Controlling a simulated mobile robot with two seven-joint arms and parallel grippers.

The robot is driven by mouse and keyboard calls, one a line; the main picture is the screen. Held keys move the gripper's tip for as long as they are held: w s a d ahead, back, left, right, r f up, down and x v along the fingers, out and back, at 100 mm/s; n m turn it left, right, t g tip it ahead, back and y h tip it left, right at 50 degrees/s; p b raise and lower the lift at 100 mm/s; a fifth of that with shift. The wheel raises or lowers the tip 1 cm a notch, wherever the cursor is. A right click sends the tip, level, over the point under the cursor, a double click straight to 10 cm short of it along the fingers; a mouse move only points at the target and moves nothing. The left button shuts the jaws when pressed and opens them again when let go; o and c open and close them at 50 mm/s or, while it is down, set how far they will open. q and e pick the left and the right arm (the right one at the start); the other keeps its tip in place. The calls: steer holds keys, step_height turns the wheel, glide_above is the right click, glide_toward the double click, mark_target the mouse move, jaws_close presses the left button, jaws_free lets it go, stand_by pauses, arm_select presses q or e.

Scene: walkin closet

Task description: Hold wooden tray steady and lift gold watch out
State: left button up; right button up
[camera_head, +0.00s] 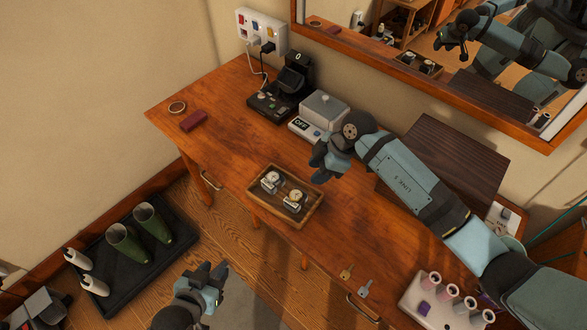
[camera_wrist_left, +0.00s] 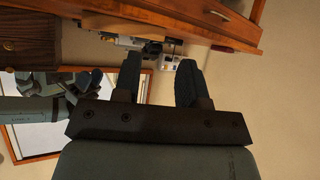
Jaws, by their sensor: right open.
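The wooden tray (camera_head: 272,214) sits on the desk near its front edge. Two watches stand inside it: a silver-looking one (camera_head: 270,180) on the left and a more gold-toned one (camera_head: 295,197) on the right. My right gripper (camera_head: 319,167) is open and empty, above the desk just behind and right of the tray. My left gripper (camera_head: 217,272) is in front of the desk, apart from the tray. In the left wrist view its two fingers (camera_wrist_left: 161,78) stand apart with nothing between them.
A black device (camera_head: 285,90), a scale-like box (camera_head: 322,112) and a dark board (camera_head: 455,155) line the back of the desk. A red block (camera_head: 194,121) lies left, keys (camera_head: 346,273) lie right. A mirror (camera_head: 440,50) hangs behind.

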arm_select(q)
steer(key=w+d+f+n+g, duration=0.1)
steer(key=w+f+n+g, duration=0.15)
steer(key=w, duration=0.45)
step_height(320, 180, up, 12)
steer(key=n+g+y, duration=0.3)
steer(key=n+g, duration=0.6)
steer(key=n, duration=0.3)
glide_above(256, 197)
steer(key=shift+t, duration=0.25)
step_height(256, 197, down, 14)
steer(key=shift+r, duration=0.25)
